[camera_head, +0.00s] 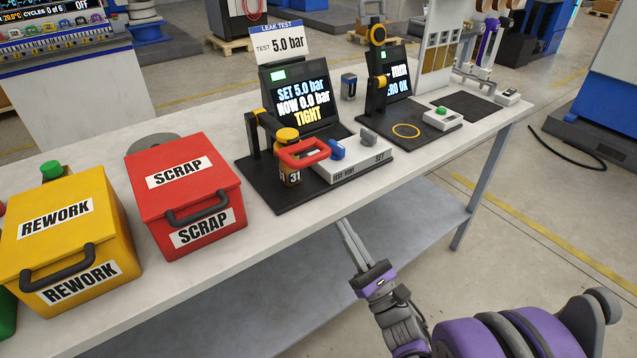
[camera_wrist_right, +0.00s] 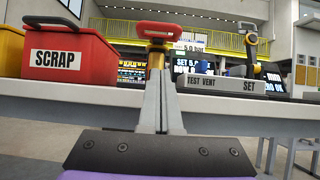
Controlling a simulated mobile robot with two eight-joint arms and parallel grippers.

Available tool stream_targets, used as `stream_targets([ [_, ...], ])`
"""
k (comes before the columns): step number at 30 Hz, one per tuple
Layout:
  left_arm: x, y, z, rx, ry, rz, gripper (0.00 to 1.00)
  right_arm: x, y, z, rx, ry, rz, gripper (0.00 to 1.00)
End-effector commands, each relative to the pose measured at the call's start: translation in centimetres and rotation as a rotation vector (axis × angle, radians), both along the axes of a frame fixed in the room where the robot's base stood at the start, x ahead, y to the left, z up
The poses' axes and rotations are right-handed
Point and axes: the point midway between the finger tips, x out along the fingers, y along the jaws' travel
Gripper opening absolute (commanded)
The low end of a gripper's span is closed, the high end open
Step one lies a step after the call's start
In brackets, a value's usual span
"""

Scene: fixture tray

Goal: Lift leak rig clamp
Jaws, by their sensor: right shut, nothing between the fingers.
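The leak rig (camera_head: 290,195) stands on the white table with a black base, a tilted screen and a grey control box. Its clamp has a red handle (camera_head: 303,153), which sits low across a brown bottle (camera_head: 290,175) with a yellow cap and a label 31. The red handle (camera_wrist_right: 166,31) also shows in the right wrist view, above and beyond my fingers. My right gripper (camera_head: 343,222) is shut and empty, in front of the table's front edge and apart from the clamp. In its wrist view the fingers (camera_wrist_right: 157,75) hide most of the bottle. My left gripper is not in view.
A red SCRAP bin (camera_head: 183,190) and a yellow REWORK bin (camera_head: 68,235) stand left of the rig. A second station (camera_head: 400,85) with a yellow ring stands to the right. The table's front edge (camera_wrist_right: 60,95) crosses the wrist view; a lower shelf (camera_head: 270,285) lies beneath.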

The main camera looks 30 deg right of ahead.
Motion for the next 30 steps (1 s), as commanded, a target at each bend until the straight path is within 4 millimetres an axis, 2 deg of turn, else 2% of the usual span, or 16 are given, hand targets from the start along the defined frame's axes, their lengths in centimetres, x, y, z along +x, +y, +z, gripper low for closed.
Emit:
stream_targets([
  [12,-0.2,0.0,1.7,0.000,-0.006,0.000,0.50,7.3,0.7,4.8,0.006,0.002,0.003,0.00],
  [15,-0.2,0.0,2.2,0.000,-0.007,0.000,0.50,7.5,0.6,6.5,0.005,0.001,0.001,0.00],
  [19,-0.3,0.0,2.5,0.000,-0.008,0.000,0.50,7.9,0.7,7.9,0.005,0.001,0.001,0.00],
  [30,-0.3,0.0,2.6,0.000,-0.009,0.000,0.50,8.0,0.7,8.5,0.005,0.002,0.001,0.00],
])
